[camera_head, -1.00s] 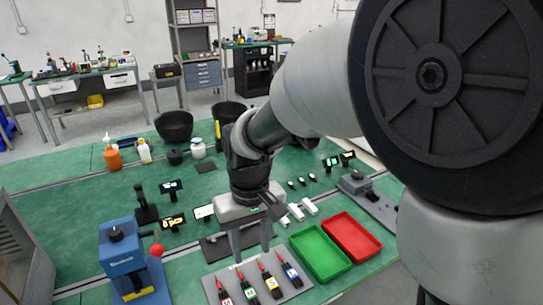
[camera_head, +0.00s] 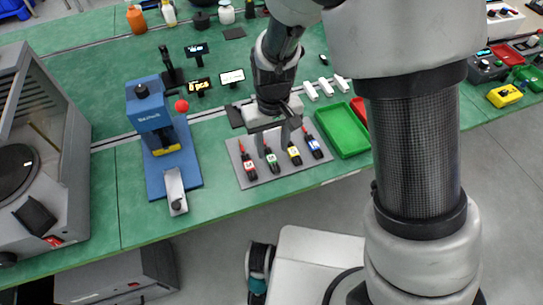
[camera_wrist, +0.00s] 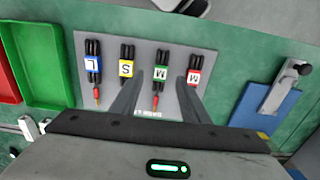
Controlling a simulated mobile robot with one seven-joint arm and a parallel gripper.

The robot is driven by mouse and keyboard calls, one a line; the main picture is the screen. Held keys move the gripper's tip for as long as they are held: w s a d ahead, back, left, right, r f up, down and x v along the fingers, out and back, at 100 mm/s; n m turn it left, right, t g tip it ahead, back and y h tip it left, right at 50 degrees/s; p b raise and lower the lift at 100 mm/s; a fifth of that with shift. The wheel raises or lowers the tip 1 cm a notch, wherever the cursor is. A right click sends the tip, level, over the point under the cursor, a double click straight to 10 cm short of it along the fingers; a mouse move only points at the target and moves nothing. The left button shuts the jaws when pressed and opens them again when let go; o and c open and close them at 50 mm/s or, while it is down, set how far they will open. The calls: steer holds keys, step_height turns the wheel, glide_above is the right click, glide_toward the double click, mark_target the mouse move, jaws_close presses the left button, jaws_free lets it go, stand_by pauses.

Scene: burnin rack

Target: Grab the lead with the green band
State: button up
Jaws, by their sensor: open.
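The lead with the green band (camera_head: 271,158) lies on a grey board (camera_head: 280,174) on the green bench. In the wrist view its green band (camera_wrist: 161,74) bears a letter, with black strands on one side and a red tip on the other. Leads with a red band (camera_head: 249,168), a yellow band (camera_head: 294,154) and a blue band (camera_head: 314,145) lie beside it in a row. My gripper (camera_head: 272,148) is open and empty above the board. In the wrist view its fingers (camera_wrist: 160,80) appear on either side of the green-banded lead; their exact height is unclear.
A green tray (camera_head: 343,132) stands right of the board, with a red tray partly hidden beyond it. A blue press (camera_head: 152,118) with a red knob stands to the left. White blocks (camera_head: 326,87) and small displays (camera_head: 200,86) sit behind. The bench's front edge is close below the board.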

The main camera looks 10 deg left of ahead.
mark_target(272, 159)
step_height(272, 159, down, 5)
steer(key=shift+r, duration=0.2)
steer(key=shift+c, duration=0.3)
jaws_close()
steer(key=shift+r, duration=0.15)
